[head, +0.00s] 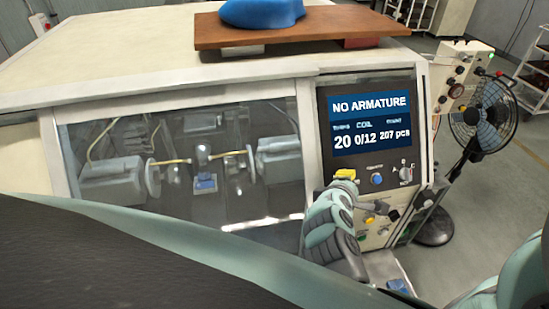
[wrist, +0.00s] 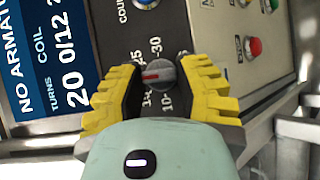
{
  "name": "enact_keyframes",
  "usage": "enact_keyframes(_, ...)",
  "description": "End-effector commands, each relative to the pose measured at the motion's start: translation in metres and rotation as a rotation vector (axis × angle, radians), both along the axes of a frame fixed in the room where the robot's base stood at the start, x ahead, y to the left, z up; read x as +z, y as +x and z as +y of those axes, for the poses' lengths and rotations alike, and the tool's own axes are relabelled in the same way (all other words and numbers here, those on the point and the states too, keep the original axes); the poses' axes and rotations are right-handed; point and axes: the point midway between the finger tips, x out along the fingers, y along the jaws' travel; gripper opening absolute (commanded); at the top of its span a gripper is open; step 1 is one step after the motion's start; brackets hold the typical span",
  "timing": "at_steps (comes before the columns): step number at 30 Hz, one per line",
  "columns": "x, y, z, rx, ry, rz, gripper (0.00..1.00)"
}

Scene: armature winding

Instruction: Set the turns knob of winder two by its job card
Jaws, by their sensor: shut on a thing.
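The turns knob (wrist: 160,73) is a grey dial with a red pointer on the winder's dark panel (wrist: 130,30). In the wrist view its pointer is toward the left. My gripper (wrist: 158,76) has yellow ribbed fingers on both sides of the knob and is shut on it. Scale marks around the knob, one reading 30, are partly hidden by the fingers. In the head view my gripper (head: 345,176) is at the lower left of the panel and hides the knob. The screen (head: 369,118) reads NO ARMATURE, turns 20, coil 0/12, 207 pcs. I see no job card.
A blue button (head: 376,180) and an A-B-C selector (head: 405,174) are right of my gripper. A red button (wrist: 254,46) is on the pale panel. A clear window (head: 185,165) covers the winding heads. A fan (head: 485,115) stands at the right.

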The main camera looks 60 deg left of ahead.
Motion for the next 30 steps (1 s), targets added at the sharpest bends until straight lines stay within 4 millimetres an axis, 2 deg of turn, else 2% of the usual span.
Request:
enact_keyframes(16, 0.0007, 0.0023, 0.0012, -0.286, 0.16, 0.373, 0.0)
enact_keyframes(30, 0.0016, 0.0034, 0.0005, -0.411, 0.223, 0.536, 0.0)
